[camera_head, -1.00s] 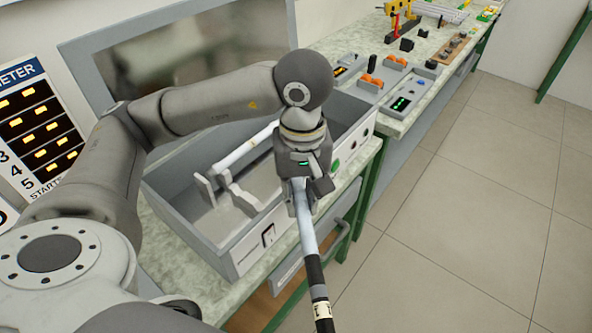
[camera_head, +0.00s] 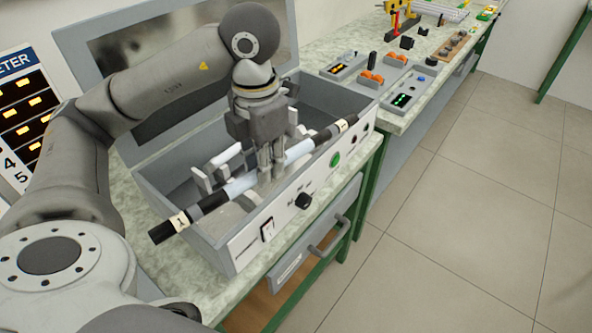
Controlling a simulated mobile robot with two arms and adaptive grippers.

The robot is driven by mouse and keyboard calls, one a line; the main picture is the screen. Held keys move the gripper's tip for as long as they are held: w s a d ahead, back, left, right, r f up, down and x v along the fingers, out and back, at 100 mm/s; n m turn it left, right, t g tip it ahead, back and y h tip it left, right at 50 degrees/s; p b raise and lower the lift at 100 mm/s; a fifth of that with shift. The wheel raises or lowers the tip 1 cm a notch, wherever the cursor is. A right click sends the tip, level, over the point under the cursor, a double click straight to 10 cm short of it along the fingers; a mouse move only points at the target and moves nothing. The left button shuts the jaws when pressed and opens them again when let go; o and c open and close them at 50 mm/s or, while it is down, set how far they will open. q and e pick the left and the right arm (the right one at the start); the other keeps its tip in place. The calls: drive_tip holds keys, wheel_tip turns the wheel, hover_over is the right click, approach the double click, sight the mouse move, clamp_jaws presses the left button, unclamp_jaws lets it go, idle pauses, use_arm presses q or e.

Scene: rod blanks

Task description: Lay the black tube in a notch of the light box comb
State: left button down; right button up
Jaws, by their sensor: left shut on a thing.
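The tube (camera_head: 239,186) has a pale middle and long black ends with cream bands. My left gripper (camera_head: 271,173) is shut on its middle, pointing down. The tube runs slantwise over the open grey light box (camera_head: 240,245). Its near black end reaches past the box's left front side, and its far end is over the right front wall. Pale comb pieces (camera_head: 201,180) stand inside the box, partly hidden behind the tube and gripper. I cannot tell whether the tube touches the comb. My right gripper is not in view.
The light box's lid (camera_head: 75,40) stands open behind. The box sits on a speckled bench (camera_head: 150,215) with a drawer below. Open tiled floor (camera_head: 480,220) is to the right.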

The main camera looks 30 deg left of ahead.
use_arm(q)
drive_tip(key=shift+a+n, duration=0.25)
drive_tip(key=shift+n, duration=0.65)
drive_tip(key=shift+w+a, duration=0.1)
drive_tip(key=shift+w, duration=0.15)
drive_tip(key=w+a+f, duration=0.1)
drive_tip(key=w+f, duration=0.2)
drive_tip(key=w, duration=0.1)
drive_tip(key=w+a+f+p, duration=0.1)
drive_tip(key=w+f, duration=0.2)
drive_tip(key=w, duration=0.1)
drive_tip(key=w+f, duration=0.3)
drive_tip(key=w, duration=0.1)
drive_tip(key=shift+w+a+f, duration=0.1)
drive_tip(key=shift+w+a, duration=0.2)
drive_tip(key=shift+a, duration=0.1)
drive_tip(key=f+p, duration=0.1)
drive_tip(key=f, duration=0.2)
drive_tip(key=shift+w+f, duration=0.1)
drive_tip(key=shift+w, duration=0.1)
drive_tip(key=shift+a+f, duration=0.1)
drive_tip(key=shift+f, duration=0.1)
